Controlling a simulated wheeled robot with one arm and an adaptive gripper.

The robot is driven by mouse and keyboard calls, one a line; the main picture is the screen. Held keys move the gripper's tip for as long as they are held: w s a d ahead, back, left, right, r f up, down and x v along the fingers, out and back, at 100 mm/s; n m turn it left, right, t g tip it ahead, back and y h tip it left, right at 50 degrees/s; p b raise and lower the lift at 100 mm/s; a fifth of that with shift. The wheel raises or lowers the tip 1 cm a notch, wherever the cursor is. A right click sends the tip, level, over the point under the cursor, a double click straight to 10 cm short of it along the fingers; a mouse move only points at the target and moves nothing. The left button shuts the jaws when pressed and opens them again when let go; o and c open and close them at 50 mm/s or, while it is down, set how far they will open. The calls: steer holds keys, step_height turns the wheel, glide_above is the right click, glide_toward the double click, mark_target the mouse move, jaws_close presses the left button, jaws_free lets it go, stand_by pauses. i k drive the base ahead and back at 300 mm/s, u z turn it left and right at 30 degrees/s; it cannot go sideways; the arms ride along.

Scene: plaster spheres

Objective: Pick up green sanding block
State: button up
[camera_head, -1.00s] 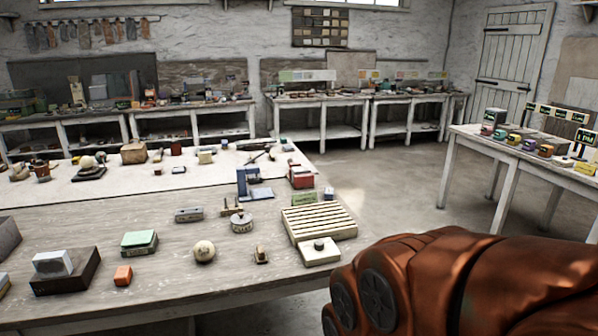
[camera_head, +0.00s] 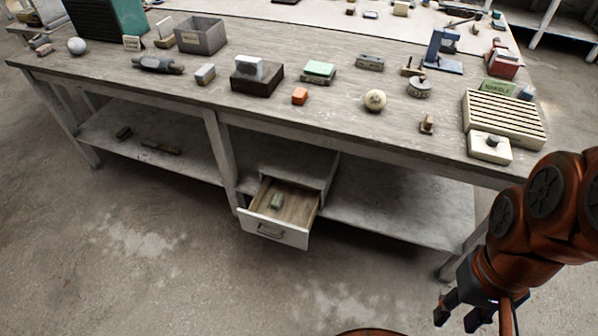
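A small dull-green block (camera_head: 277,201) lies inside an open drawer (camera_head: 297,208) under the workbench. My gripper (camera_head: 472,318) hangs at the lower right, in front of the bench and well apart from both blocks. Its dark fingers are spread and nothing shows between them.
Bench legs and a lower shelf (camera_head: 400,212) flank the drawer. The concrete floor (camera_head: 150,270) in front is clear.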

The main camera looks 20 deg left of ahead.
mark_target(275, 203)
steer(key=k, duration=0.5)
steer(key=u, duration=0.4)
steer(key=i, duration=0.95)
steer(key=u, duration=1.35)
steer(key=i, duration=0.5)
steer(key=u, duration=0.55)
